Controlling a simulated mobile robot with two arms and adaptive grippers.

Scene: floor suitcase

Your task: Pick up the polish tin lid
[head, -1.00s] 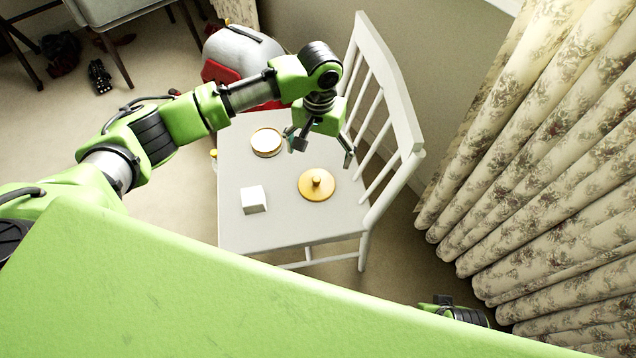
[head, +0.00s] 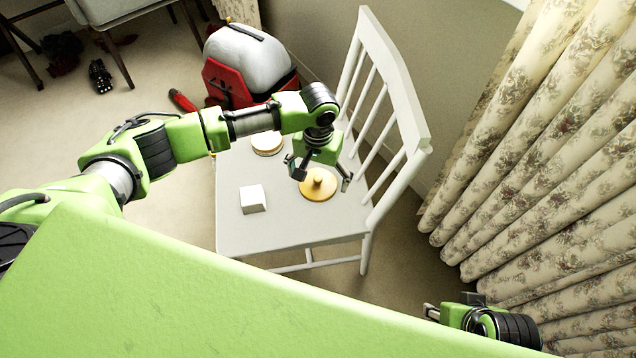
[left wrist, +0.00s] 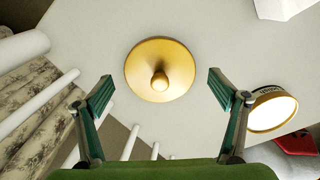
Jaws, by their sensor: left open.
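The polish tin lid (head: 318,187) is a round yellow-gold disc with a small knob in its middle. It lies flat, knob up, on the white chair seat (head: 285,230). In the left wrist view the lid (left wrist: 160,67) sits ahead of the fingers, centred between them and clear of both. My left gripper (head: 321,178) is open and empty above the lid, and its fingers show wide apart in the left wrist view (left wrist: 160,88). My right gripper (head: 432,312) shows only in part at the lower right, away from the chair.
A round tin with a pale top (head: 267,141) stands at the back of the seat, and a white block (head: 253,199) at its front left. The chair's slatted back (head: 395,110) rises close to the right of my left gripper. Floral curtains (head: 540,150) hang further right.

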